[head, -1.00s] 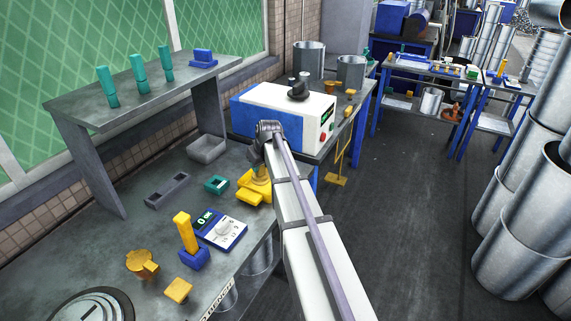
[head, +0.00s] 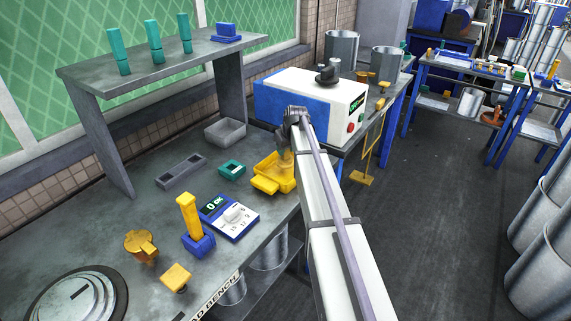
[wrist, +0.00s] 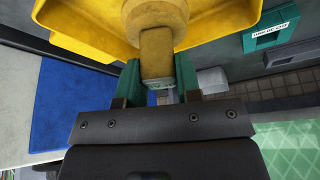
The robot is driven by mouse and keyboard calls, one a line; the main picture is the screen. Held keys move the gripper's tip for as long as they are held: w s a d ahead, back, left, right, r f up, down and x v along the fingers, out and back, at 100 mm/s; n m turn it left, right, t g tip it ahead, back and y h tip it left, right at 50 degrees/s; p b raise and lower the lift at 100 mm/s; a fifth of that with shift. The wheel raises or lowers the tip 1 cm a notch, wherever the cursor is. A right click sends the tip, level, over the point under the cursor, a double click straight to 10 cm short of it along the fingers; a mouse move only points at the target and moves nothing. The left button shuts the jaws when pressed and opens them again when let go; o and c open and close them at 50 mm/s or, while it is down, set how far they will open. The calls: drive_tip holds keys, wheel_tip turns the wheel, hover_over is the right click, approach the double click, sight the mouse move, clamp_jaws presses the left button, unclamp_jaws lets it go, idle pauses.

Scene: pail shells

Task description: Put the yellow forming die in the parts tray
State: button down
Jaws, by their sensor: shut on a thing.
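My gripper (wrist: 157,85) is shut on a dull yellow forming die (wrist: 157,50), with its green fingers on either side of the die's narrow part. In the head view the die (head: 286,159) shows below my wrist, at the yellow tray (head: 265,187) near the bench's right edge. The tray's yellow walls (wrist: 85,30) spread behind the die in the wrist view. The die's wider end faces the tray; I cannot tell whether it touches the floor. My arm hides part of the tray's right side. I cannot tell which container is the parts tray.
A grey bin (head: 225,132), a teal block (head: 232,169) and a dark two-slot block (head: 181,171) stand near the yellow tray. The blue-and-white machine (head: 312,105) stands behind it. A blue panel device (head: 229,217) and more yellow pieces (head: 141,244) are in front.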

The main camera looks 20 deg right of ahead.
sight(286, 155)
wheel_tip(286, 155, down, 4)
drive_tip(key=b, duration=0.3)
drive_tip(key=shift+r, duration=0.35)
drive_tip(key=shift+f, duration=0.15)
drive_tip(key=c, duration=0.8)
unclamp_jaws()
